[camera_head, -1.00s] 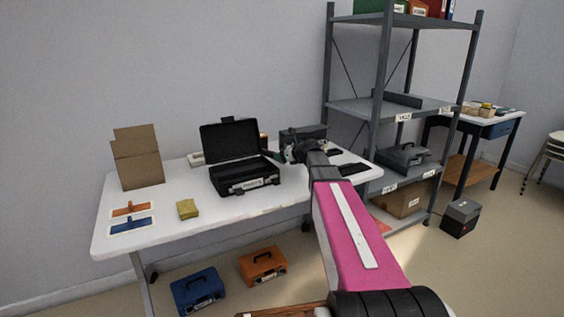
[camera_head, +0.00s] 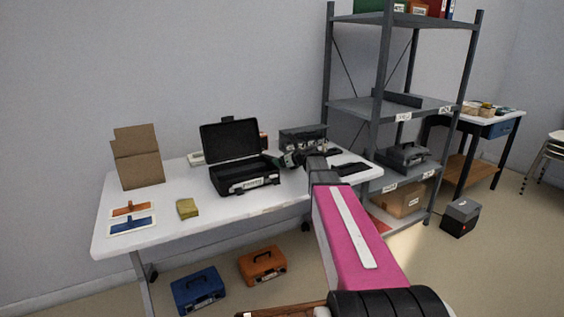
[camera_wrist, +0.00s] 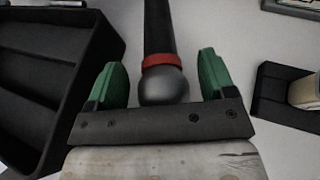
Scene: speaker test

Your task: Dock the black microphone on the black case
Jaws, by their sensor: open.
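The black case (camera_head: 250,184) stands open on the white table, its lid (camera_head: 230,140) raised at the back. Part of it shows at the left of the wrist view (camera_wrist: 40,75). The black microphone (camera_wrist: 160,28) has a red ring and a grey rounded head. It lies between the two green fingers of my gripper (camera_wrist: 162,65), with a gap on each side. My gripper is open. In the head view my gripper (camera_head: 284,160) is low over the table, just right of the case, and I cannot make out the microphone there.
A dark crate (camera_head: 303,139) stands behind my gripper. A dark flat thing (camera_head: 349,168) lies to the right. A yellow sponge (camera_head: 187,208), two trowels (camera_head: 131,223) and a cardboard box (camera_head: 137,160) are on the left. A grey shelf rack (camera_head: 380,80) stands close on the right.

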